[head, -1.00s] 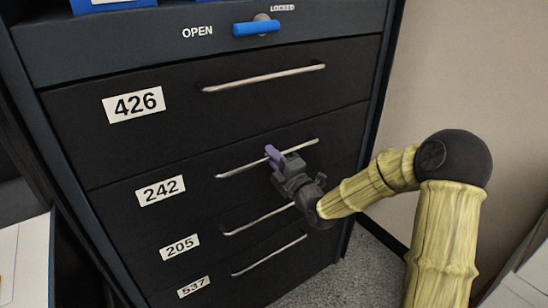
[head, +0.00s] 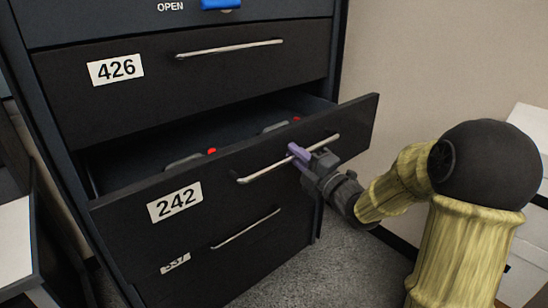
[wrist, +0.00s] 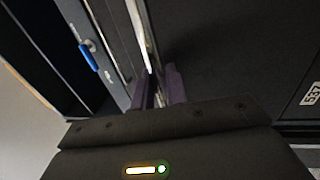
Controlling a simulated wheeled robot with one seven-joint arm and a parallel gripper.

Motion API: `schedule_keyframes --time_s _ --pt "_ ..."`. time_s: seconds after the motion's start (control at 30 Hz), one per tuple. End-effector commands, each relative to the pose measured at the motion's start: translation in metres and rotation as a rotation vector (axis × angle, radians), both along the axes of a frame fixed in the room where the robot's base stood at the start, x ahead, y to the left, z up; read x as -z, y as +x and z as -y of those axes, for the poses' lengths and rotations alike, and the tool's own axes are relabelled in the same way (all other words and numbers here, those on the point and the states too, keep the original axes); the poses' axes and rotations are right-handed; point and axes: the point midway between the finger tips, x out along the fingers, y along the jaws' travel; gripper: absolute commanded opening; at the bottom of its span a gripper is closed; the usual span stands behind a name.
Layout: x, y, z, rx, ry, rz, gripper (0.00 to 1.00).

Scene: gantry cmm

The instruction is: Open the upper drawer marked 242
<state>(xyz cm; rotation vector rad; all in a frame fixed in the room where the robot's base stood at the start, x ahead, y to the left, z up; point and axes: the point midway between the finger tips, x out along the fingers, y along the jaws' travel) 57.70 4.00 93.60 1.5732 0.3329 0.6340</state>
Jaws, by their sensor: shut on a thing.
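The drawer marked 242 (head: 225,192) is pulled partly out of the black cabinet, and its inside shows behind the front. My gripper (head: 299,153) is shut on the silver bar handle (head: 262,174) of this drawer, right of the handle's middle. The purple fingers clasp the bar. In the wrist view the fingers (wrist: 159,88) close around the bright handle (wrist: 137,30), with the dark drawer front beside them.
Inside the drawer lie grey items with red spots (head: 211,151). The drawer marked 426 (head: 115,69) above is shut. A drawer marked 537 (head: 176,263) shows below. A blue latch handle (head: 220,4) is at the top. Grey floor is clear in front.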

Motion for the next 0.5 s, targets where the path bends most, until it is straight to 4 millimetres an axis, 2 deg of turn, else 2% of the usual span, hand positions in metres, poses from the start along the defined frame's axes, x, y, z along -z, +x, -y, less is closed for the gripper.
schedule_keyframes --time_s 0.2,0.5 --pt "0.003 -0.026 0.024 0.003 -0.003 -0.002 0.0" --pt "0.002 -0.037 0.032 0.001 -0.001 -0.004 0.0"
